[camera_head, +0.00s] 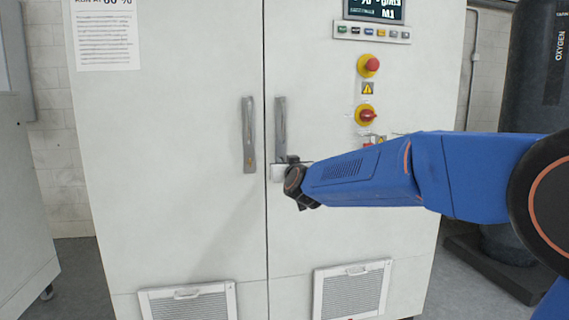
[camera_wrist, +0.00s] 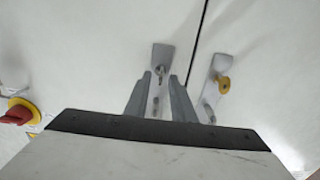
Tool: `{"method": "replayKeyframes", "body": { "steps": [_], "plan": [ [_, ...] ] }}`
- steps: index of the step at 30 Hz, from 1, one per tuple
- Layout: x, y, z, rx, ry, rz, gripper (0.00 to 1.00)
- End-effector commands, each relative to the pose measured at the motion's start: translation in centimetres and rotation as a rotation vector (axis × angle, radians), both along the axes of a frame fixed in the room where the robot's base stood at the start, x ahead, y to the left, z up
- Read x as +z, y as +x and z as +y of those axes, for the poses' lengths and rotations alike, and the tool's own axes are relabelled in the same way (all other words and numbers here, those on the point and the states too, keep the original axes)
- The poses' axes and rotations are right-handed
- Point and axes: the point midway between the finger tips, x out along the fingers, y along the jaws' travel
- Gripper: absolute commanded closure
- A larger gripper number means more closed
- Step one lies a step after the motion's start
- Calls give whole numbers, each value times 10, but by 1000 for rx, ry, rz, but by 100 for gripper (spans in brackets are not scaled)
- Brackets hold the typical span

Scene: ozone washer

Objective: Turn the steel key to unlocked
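The steel key (camera_wrist: 161,71) is a small grey piece on the grey plate of the right door's handle (camera_head: 281,125). That handle plate also shows in the wrist view (camera_wrist: 162,54). My gripper (camera_wrist: 160,79) is open, its two grey fingertips apart on either side of the key in the picture. I see a gap at each side; contact cannot be told. In the head view my gripper (camera_head: 292,161) is at the lower end of the right handle, and the key is not discernible there. Whether the key is at locked or unlocked cannot be read.
The left door's handle (camera_head: 249,135) stands close by, with a brass-yellow key (camera_wrist: 222,85) on it. A red knob on yellow (camera_head: 366,115) and a red button (camera_head: 370,65) are on the right door. Vents (camera_head: 351,290) are low on the doors.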

Motion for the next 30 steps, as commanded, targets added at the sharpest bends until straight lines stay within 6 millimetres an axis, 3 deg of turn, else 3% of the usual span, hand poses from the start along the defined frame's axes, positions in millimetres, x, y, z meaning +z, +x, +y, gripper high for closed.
{"method": "replayKeyframes", "body": {
  "steps": [8,9,12,23,30],
  "plan": [
    [0,2,1,0,0,0,77],
    [0,1,1,0,0,0,80],
    [0,1,1,0,0,0,100],
    [0,1,0,0,20,6,100],
    [0,1,0,0,126,36,100]
  ]
}}
